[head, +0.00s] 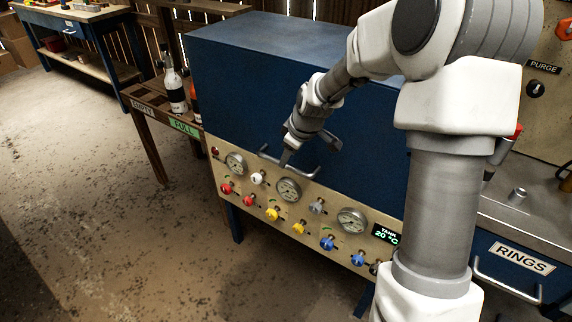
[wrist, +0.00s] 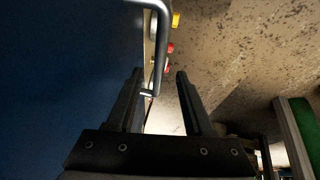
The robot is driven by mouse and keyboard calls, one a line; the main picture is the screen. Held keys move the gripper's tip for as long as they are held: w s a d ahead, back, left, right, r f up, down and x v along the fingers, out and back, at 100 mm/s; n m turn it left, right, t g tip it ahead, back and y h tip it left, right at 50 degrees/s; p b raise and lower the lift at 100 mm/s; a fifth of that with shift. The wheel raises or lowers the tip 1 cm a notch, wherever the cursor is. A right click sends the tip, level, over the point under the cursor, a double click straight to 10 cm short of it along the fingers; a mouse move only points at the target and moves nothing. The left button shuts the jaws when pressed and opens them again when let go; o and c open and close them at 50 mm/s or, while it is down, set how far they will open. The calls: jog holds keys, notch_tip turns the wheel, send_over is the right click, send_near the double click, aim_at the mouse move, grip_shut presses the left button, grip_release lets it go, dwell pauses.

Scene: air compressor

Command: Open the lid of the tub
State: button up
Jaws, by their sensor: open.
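The tub (head: 270,60) is a large dark blue box with a flat top, and its lid looks shut. A grey bar handle (head: 303,171) sits on its front, just above the control panel. My gripper (head: 310,149) is at this handle with its fingers spread. In the wrist view my gripper (wrist: 157,80) is open, and the handle (wrist: 163,45) shows in the gap between the fingers, nearer the left one. The blue face (wrist: 65,70) fills the left side there. I cannot tell whether a finger touches the handle.
The panel (head: 255,207) below the handle carries gauges and several coloured knobs. A wooden rack (head: 150,98) with bottles stands at left. The floor (head: 90,190) at front left is clear.

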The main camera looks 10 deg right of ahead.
jog(key=shift+b+x, duration=0.35)
jog(key=shift+x, duration=1.6)
grip_shut()
